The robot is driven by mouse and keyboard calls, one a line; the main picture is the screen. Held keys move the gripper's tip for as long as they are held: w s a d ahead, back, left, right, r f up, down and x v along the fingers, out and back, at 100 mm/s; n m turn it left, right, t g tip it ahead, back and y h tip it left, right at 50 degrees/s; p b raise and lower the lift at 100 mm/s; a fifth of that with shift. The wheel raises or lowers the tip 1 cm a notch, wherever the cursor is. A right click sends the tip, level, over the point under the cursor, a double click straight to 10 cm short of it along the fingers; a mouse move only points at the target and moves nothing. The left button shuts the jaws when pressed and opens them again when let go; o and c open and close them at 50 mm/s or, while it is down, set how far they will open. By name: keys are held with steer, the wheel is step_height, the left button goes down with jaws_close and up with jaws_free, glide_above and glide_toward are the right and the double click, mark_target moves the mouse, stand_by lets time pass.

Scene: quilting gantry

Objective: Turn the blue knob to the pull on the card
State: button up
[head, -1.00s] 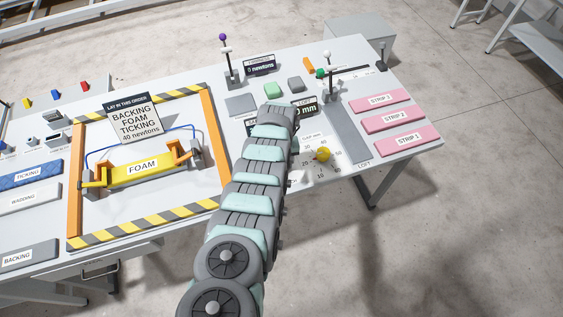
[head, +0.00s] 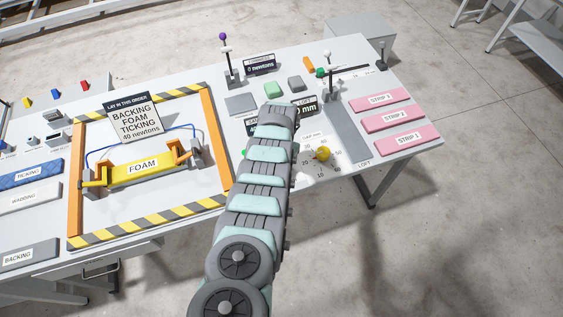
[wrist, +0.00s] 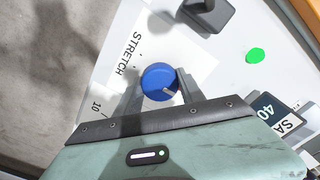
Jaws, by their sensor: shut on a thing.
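The blue knob (wrist: 160,76) sits on a white dial plate marked STRETCH in the wrist view. My gripper (wrist: 159,90) has a grey finger on each side of the knob and is shut on it. A short white mark shows on the knob's near right part. Of the dial's numbers, only 10 is readable. The card (head: 131,120) stands at the yellow and black frame in the head view and reads BACKING, FOAM, TICKING, 40 newtons. In the head view my arm hides the blue knob and gripper.
A dark display (wrist: 276,112) showing 40 is partly cut off, and a green disc (wrist: 256,55) lies near it. A dark grey block (wrist: 206,14) stands close beyond the knob. A yellow knob (head: 323,154) sits right of my arm. Lever posts (head: 232,75) rise at the back.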

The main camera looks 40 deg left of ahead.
stand_by(0.4)
steer(key=o, duration=1.4)
steer(key=shift+c, duration=0.2)
steer(key=shift+r, duration=0.1)
step_height(320, 180, up, 3)
steer(key=shift+r+p, duration=0.1)
steer(key=shift+p, duration=1)
step_height(320, 180, up, 7)
steer(key=b, duration=0.1)
steer(key=shift+r, duration=0.2)
